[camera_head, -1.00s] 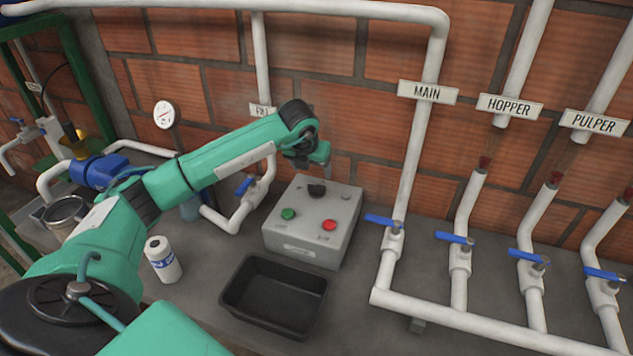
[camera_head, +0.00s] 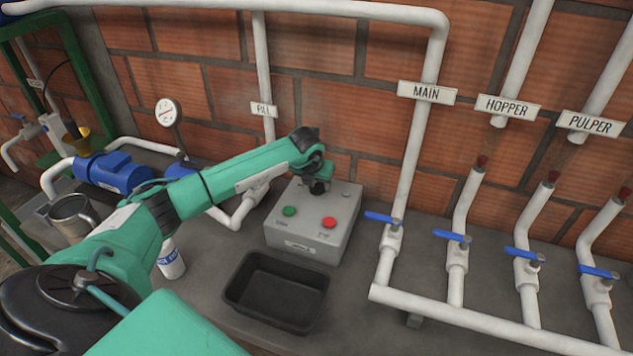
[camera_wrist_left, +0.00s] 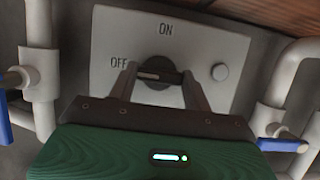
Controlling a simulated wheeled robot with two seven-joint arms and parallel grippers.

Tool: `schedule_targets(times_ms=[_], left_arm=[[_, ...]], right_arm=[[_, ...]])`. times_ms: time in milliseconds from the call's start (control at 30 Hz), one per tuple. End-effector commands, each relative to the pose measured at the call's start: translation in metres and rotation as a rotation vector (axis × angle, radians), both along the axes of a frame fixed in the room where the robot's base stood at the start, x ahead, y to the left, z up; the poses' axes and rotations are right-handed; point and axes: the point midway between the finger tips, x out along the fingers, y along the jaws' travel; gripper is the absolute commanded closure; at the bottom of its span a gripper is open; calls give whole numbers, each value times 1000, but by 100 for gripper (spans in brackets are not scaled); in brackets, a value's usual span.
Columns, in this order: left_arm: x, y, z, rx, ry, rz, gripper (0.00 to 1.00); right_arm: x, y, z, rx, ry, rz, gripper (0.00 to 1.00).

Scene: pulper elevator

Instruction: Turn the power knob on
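The grey control box (camera_head: 310,232) stands on the counter against the brick wall, with a green button (camera_head: 289,211) and a red button (camera_head: 329,222) on top. In the left wrist view the black power knob (camera_wrist_left: 158,74) sits between the ON label above and the OFF label to its left. Its pale mark points left toward OFF. My left gripper (camera_wrist_left: 160,78) has its fingers apart, one on each side of the knob; I cannot tell whether they touch it. My right gripper is not in view.
A black tray (camera_head: 277,292) lies in front of the box. Pipes with blue-handled valves (camera_head: 384,220) stand to the right. A round indicator (camera_wrist_left: 220,71) sits right of the knob.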

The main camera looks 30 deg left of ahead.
Motion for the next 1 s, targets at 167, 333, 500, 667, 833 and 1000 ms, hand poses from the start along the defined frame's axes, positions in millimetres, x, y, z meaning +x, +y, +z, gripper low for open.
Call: schedule_targets(times_ms=[167,333,500,667,833,1000], left_arm=[[0,0,0,0,0,0,74],[0,0,0,0,-1,-12,74],[0,1,-2,1,-1,-67,74],[1,2,-3,0,-3,-167,74],[1,3,-3,1,-5,-314,74],[1,5,-2,1,-5,-476,74]], right_arm=[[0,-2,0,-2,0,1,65],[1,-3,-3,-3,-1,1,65],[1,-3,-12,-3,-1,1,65],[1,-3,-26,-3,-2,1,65],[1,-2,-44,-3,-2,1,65],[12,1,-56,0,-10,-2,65]])
